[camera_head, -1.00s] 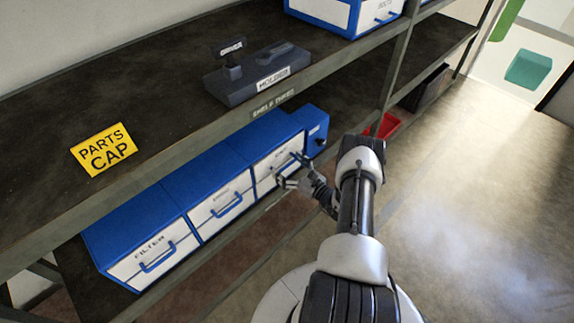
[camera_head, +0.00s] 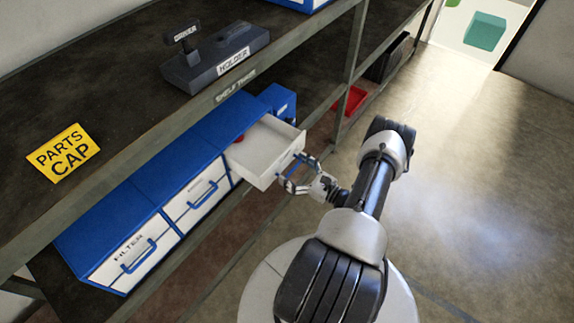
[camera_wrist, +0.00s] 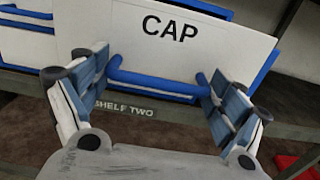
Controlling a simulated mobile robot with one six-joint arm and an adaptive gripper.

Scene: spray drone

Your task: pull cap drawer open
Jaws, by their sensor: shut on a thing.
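The cap drawer (camera_head: 262,152) stands pulled out of the blue cabinet on the lower shelf, and a small red thing (camera_head: 239,138) shows at its inner back. In the wrist view its white front (camera_wrist: 215,50) reads CAP. Its blue bar handle (camera_wrist: 150,82) runs across between my gripper's fingers. My gripper (camera_head: 295,175) is at the drawer front, with its fingers around the handle. In the wrist view my gripper (camera_wrist: 155,92) has its finger pads against the two ends of the handle.
Two shut drawers, one marked FILTER (camera_head: 130,255), sit to the left in the same row. A dark holder (camera_head: 215,60) and a yellow PARTS CAP sign (camera_head: 63,153) are on the upper shelf. A red bin (camera_head: 350,101) lies farther right. The floor at right is clear.

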